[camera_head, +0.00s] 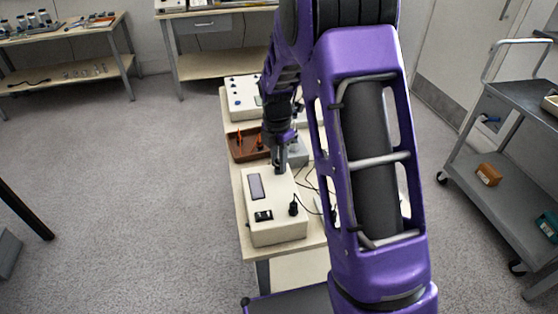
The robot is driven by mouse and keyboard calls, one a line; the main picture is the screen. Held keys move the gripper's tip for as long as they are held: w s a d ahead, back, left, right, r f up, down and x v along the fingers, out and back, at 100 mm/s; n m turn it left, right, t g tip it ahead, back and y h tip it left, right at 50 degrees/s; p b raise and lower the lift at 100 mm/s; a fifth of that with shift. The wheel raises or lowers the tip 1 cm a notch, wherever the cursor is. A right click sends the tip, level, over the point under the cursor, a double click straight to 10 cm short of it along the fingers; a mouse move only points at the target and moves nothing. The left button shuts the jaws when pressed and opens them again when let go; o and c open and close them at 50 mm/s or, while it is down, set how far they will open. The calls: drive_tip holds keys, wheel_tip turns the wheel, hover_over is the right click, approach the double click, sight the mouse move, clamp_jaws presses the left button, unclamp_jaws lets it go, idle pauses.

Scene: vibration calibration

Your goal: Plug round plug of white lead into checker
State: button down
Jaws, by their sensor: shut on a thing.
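The checker, taken to be the cream box (279,232), stands on the narrow table, with a grey display window (256,187) and a black switch or socket (263,215) on its top. A black plug (293,208) with a dark cable stands upright near the box's right front. My gripper (280,171) points down at the back edge of the box top. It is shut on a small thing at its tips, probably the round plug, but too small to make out. I cannot tell whether the tips touch the box. The white lead is not clearly visible.
Behind the checker is a brown tray (236,149) with orange and dark items, and a white instrument box (240,98) farther back. Dark cables (310,185) lie to the right. My purple arm hides much of the table's right side. A grey cart (500,190) stands at right.

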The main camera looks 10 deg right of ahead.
idle(0.3)
drive_tip(key=m, duration=0.4)
drive_tip(key=shift+p, duration=0.3)
drive_tip(key=shift+m, duration=0.7)
drive_tip(key=shift+m+p, duration=0.3)
drive_tip(key=shift+m, duration=1)
drive_tip(key=m, duration=0.4)
drive_tip(key=shift+p, duration=0.3)
drive_tip(key=c, duration=0.6)
unclamp_jaws()
